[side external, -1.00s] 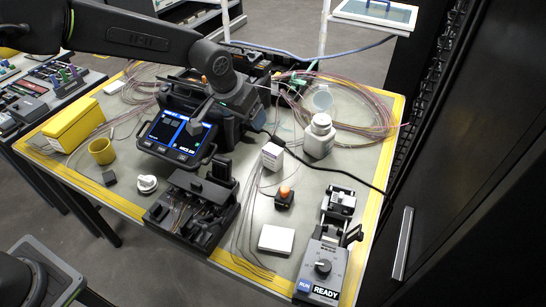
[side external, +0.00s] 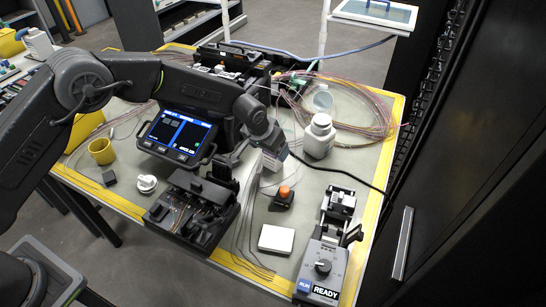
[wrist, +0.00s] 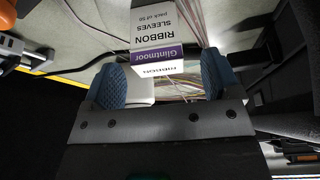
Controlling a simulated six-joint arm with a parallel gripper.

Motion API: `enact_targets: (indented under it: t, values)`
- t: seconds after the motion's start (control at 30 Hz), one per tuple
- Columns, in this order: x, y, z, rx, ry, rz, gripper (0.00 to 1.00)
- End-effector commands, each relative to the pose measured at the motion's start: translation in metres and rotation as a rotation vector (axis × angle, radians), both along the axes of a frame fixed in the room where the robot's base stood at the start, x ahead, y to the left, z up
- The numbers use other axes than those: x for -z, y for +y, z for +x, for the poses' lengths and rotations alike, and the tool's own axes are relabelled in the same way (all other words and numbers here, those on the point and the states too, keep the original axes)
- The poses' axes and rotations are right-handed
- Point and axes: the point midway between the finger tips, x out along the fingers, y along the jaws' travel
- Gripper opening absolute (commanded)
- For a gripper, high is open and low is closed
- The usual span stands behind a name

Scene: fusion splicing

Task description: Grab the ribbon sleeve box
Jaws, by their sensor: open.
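The ribbon sleeve box (wrist: 154,32) is a white and purple carton in the wrist view, with printing that reads "Glintmoor ribbon sleeves, pack of 50". It shows upside down. My gripper (wrist: 163,78) is open, with one blue fingertip to each side of the box's near end. I cannot tell whether either finger touches it. In the side external view my gripper (side external: 275,152) is at the box's spot on the table and hides most of the box.
A white bottle (side external: 319,136) stands close to the right of my gripper. The splicer with a lit screen (side external: 178,133) is to the left. An orange-topped item (side external: 284,195), a white block (side external: 276,239) and a grey device (side external: 323,264) sit nearer the front. Thin fibres run across the table.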

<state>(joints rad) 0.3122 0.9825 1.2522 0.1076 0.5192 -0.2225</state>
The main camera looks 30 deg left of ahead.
Motion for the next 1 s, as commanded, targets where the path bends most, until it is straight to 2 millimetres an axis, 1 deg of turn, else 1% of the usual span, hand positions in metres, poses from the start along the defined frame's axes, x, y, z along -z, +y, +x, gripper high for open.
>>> enact_targets:
  t: [0.13, 0.3, 0.6, 1.0]
  values:
    - [0.024, -0.003, 0.004, 0.0, 0.004, 0.001, 0.83]
    - [0.041, -0.004, 0.012, 0.0, 0.001, -0.001, 0.83]
    - [0.044, -0.005, 0.014, 0.0, -0.001, -0.001, 0.83]
    - [0.044, -0.005, 0.013, 0.0, 0.0, -0.001, 0.45]
